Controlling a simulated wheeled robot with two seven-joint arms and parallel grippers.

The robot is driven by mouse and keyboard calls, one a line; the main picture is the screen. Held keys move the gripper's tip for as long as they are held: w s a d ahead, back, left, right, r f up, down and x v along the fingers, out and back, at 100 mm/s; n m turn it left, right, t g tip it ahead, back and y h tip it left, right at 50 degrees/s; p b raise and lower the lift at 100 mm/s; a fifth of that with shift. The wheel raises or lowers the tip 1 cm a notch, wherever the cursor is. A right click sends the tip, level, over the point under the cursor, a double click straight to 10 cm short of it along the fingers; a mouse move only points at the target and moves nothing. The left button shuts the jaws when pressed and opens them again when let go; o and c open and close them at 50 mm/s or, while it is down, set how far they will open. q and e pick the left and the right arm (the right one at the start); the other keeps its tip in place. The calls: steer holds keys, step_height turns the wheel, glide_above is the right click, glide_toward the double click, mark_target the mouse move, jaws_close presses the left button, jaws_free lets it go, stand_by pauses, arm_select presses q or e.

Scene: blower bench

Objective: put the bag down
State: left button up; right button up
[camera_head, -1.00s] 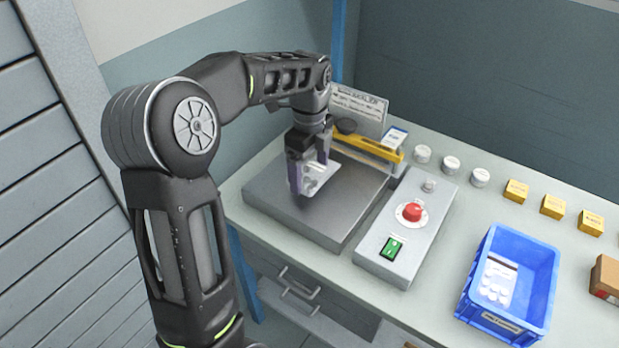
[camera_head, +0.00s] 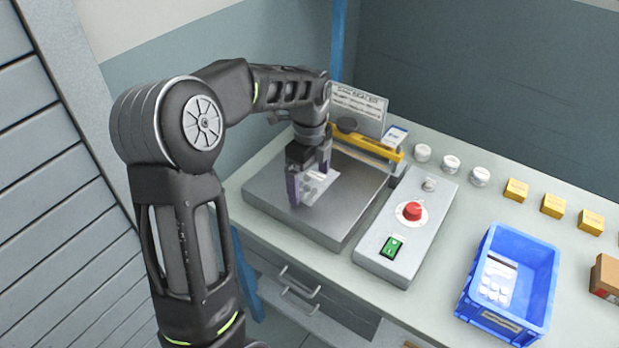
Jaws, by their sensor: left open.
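The bag (camera_head: 321,184) is a small clear pouch with pale round pieces in it. It lies on the grey metal plate (camera_head: 279,204) of the bench device, towards the plate's middle. My left gripper (camera_head: 309,186) is open, pointing down, with its purple-lined fingers around the bag's near area. The near finger hides part of the bag's left edge. I cannot tell whether a finger still touches it. My right gripper is not in view.
A control box with a red knob (camera_head: 412,211) and green switch stands right of the plate. A yellow bar (camera_head: 370,146) and a sign (camera_head: 358,108) are behind it. A blue crate (camera_head: 547,292) holds another pouch. White jars and yellow boxes line the back right.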

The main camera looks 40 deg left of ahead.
mark_target(310, 183)
arm_select(q)
steer(key=shift+r, duration=0.15)
step_height(310, 183, up, 12)
steer(key=p, duration=0.1)
stand_by(0.3)
stand_by(0.8)
